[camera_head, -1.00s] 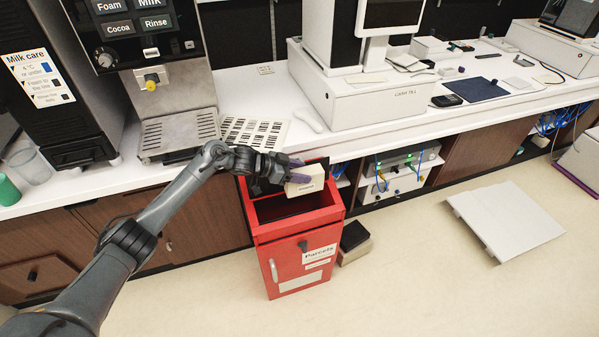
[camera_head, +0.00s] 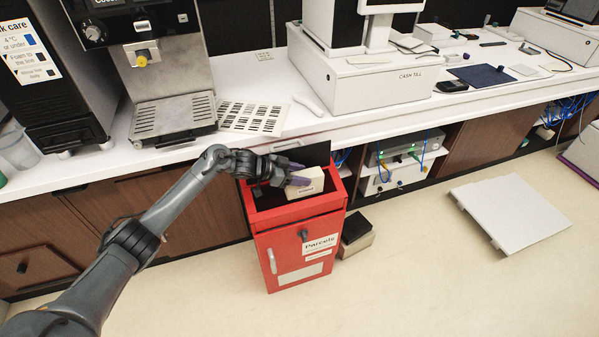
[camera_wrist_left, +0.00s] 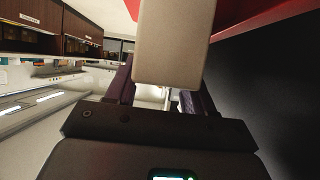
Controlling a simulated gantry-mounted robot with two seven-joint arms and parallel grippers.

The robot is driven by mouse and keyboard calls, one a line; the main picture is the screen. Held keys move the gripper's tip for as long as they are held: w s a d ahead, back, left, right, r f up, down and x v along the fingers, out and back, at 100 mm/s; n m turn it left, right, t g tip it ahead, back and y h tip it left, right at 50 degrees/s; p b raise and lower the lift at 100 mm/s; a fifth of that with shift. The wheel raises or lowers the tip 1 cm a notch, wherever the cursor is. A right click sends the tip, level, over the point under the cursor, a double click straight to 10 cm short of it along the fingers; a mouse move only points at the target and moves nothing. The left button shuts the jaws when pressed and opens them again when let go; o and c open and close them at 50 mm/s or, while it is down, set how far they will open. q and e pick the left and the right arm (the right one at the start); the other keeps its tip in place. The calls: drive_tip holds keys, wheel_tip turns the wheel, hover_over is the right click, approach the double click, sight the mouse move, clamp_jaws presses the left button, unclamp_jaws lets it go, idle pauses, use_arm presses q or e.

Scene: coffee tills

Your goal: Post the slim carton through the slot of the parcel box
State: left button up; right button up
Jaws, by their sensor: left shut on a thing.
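The slim carton (camera_head: 308,185) is cream with a small dark label. My left gripper (camera_head: 298,174) has purple fingertips and is shut on the carton, above the open top of the red parcel box (camera_head: 294,245). In the left wrist view the carton (camera_wrist_left: 172,45) sticks out beyond the fingers (camera_wrist_left: 160,97). The head view does not clearly show whether the carton's lower edge is inside the box's rim. The parcel box stands on the floor against the counter, with a "Parcels" label on its front. My right gripper is not in view.
The white counter (camera_head: 300,125) runs behind the box, with a barcode sheet (camera_head: 252,116) and a cash till (camera_head: 372,92) on it. Dark and tan boxes (camera_head: 355,235) stand on the floor right of the parcel box. A pale panel (camera_head: 510,212) lies farther right.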

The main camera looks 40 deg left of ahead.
use_arm(q)
drive_tip(key=shift+f, duration=0.25)
drive_tip(key=o, duration=1.2)
drive_tip(key=shift+p+v, duration=1.6)
drive_tip(key=shift+v, duration=3.8)
drive_tip(key=shift+f, duration=0.1)
